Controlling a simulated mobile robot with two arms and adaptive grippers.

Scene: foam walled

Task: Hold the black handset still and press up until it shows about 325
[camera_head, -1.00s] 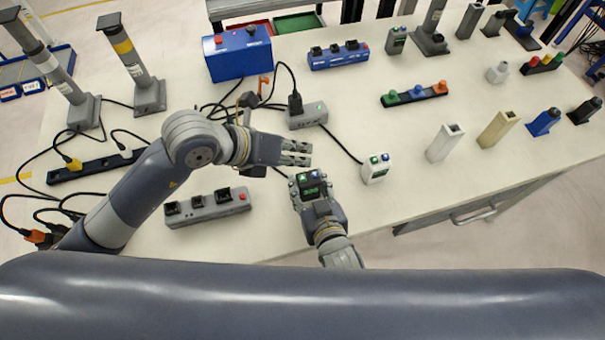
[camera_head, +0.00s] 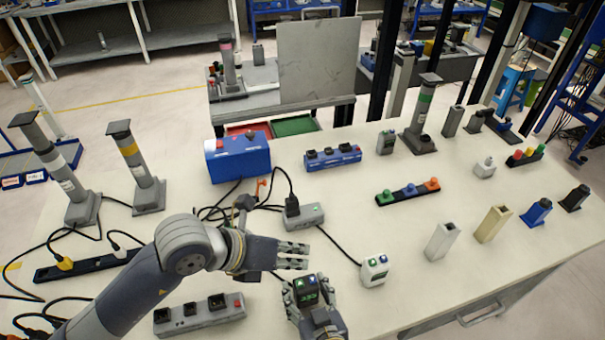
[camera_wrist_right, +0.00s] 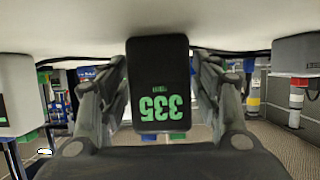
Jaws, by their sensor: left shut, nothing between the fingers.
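The black handset (camera_head: 305,291) has a small green display and two buttons at its top end. It is upright in my right gripper (camera_head: 307,297), which is shut around its sides near the table's front edge. The right wrist view shows the handset (camera_wrist_right: 158,65) between both fingers, with green digits that appear to read 335, upside down in that view. My left gripper (camera_head: 305,256) is shut and empty. Its fingertips are just beyond the handset in the head view, apart from the buttons as far as I can tell.
A white handset-like box (camera_head: 374,270) with two buttons stands to the right. A grey socket box (camera_head: 304,217) with a black plug and cables lies behind my left gripper. A grey power strip (camera_head: 199,316) lies at front left. The table between the white box and the button strip (camera_head: 408,193) is clear.

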